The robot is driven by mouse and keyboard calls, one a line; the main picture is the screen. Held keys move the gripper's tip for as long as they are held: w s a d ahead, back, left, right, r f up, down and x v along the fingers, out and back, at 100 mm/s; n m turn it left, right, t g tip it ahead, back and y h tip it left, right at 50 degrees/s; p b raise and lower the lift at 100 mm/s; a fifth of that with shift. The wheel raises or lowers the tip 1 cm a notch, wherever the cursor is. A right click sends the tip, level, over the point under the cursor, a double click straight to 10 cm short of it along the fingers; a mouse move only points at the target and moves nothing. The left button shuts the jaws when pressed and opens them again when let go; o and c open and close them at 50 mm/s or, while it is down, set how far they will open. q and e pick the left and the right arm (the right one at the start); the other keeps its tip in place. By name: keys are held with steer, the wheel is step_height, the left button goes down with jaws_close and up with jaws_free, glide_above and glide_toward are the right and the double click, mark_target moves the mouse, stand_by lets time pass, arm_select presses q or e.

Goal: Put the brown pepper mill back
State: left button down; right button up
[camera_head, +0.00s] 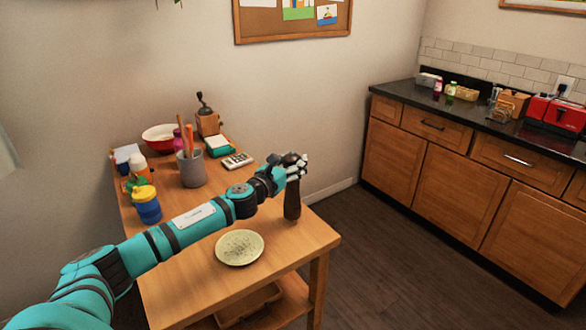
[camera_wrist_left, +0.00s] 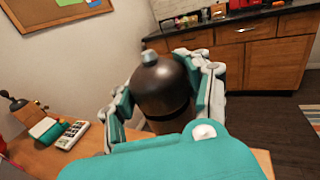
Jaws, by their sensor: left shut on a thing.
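The dark brown pepper mill (camera_head: 292,203) is upright at the right side of the wooden table in the head view. My left gripper (camera_head: 291,168) is shut around its upper part. In the left wrist view the mill's round top with a small metal knob (camera_wrist_left: 162,84) sits between both fingers of the left gripper (camera_wrist_left: 165,95). The mill's base is near the tabletop; I cannot tell whether it touches. My right gripper is not in view.
A speckled plate (camera_head: 240,248) lies in front of the mill on the table (camera_head: 190,275). A counter (camera_head: 480,125) is at right.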

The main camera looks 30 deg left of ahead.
mark_target(292, 193)
arm_select(q)
step_height(292, 193, down, 2)
steer(key=shift+f, duration=0.15)
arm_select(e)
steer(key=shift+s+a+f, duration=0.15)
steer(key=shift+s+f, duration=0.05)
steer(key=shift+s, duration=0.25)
arm_select(q)
steer(key=shift+f, duration=0.15)
steer(key=c, duration=0.5)
jaws_free()
steer(key=shift+s, duration=0.1)
steer(key=shift+c, duration=0.2)
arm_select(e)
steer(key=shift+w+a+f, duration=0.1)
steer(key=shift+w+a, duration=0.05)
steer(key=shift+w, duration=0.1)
